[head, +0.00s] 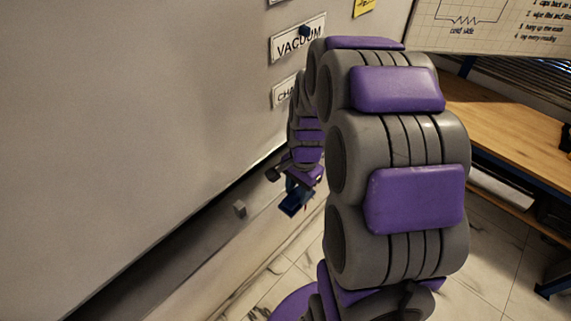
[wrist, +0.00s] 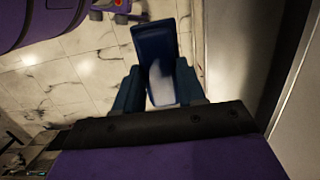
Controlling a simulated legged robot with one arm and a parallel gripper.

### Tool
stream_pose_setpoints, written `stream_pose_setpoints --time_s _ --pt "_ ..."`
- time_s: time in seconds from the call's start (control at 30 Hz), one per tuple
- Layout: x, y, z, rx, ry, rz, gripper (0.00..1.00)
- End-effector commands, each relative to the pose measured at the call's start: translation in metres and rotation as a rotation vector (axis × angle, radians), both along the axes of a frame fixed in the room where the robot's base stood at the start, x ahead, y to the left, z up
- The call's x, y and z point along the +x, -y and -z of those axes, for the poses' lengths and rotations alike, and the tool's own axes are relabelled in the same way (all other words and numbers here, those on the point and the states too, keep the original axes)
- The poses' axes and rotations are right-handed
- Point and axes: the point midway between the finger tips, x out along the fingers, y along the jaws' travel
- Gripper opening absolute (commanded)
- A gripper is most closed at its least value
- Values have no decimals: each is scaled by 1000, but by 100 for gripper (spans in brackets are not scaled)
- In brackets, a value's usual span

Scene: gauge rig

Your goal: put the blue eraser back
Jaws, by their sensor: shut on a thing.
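The blue eraser (head: 294,202) hangs from my gripper (head: 303,182) in the head view, in front of the lower part of the board wall. In the wrist view the eraser (wrist: 155,52) is a dark blue block with a pale patch, between the two blue fingers of my gripper (wrist: 157,85). The gripper is shut on it and holds it clear of the floor. The near part of my arm hides what lies to the right of the gripper in the head view.
A "VACUUM" label (head: 298,42) is on the board. A wooden bench (head: 510,135) stands at the right. Tiled floor (head: 290,285) lies below.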

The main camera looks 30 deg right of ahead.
Motion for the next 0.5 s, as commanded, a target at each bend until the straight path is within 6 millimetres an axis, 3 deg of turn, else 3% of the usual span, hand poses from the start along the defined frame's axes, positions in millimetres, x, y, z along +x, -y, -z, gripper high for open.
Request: stream_pose_setpoints --time_s 0.5 --pt "95 28 10 -1 -2 0 6"
